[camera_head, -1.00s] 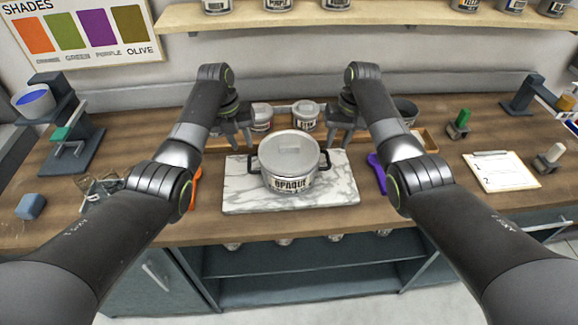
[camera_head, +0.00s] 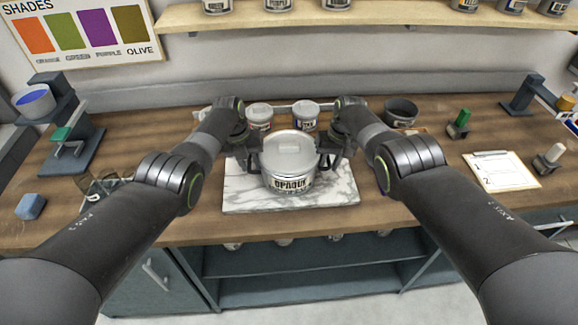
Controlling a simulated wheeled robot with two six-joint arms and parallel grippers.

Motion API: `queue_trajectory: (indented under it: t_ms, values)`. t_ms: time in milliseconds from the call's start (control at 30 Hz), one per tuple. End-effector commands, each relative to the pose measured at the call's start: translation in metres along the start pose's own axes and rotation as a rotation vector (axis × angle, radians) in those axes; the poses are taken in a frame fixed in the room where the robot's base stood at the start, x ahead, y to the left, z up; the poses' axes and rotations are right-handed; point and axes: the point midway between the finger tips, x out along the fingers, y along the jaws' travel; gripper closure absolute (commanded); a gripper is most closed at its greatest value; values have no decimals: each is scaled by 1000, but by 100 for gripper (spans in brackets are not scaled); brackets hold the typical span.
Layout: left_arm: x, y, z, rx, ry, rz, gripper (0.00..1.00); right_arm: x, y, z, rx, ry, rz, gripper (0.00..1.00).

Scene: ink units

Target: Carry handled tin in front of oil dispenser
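The handled tin (camera_head: 290,163) is a grey lidded pot labelled OPAQUE, with a dark handle on each side. It stands upright on the marble slab (camera_head: 335,197) at the centre of the counter. My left gripper (camera_head: 254,164) is at its left handle and my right gripper (camera_head: 328,161) is at its right handle. The fingers overlap the dark handles, so I cannot tell whether they are closed on them. I cannot tell for sure which item is the oil dispenser. A dark stand with a blue-filled bowl (camera_head: 36,101) is at the left, and another dark stand (camera_head: 522,95) is at the far right.
Two small labelled tins (camera_head: 305,115) and a dark bowl (camera_head: 401,112) stand behind the slab. A clipboard (camera_head: 500,171) and a green-handled stamp (camera_head: 461,121) are at the right. A blue block (camera_head: 30,206) lies at the left. The slab's front strip is clear.

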Motion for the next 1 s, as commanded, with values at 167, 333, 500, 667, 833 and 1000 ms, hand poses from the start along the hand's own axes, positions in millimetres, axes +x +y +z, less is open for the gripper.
queue_trajectory:
  t_ms: [167,333,500,667,833,1000]
  values:
    - [1,0,0,1,0,0,72,1,0,0,0,1,0,71]
    - [1,0,0,1,0,0,72,1,0,0,0,1,0,71]
    - [1,0,0,0,0,0,89,1,0,0,0,1,0,88]
    - [1,0,0,0,0,0,100,1,0,0,0,1,0,100]
    - [1,0,0,0,0,0,100,1,0,0,0,1,0,100]
    - [1,0,0,0,0,0,100,1,0,0,0,1,1,100]
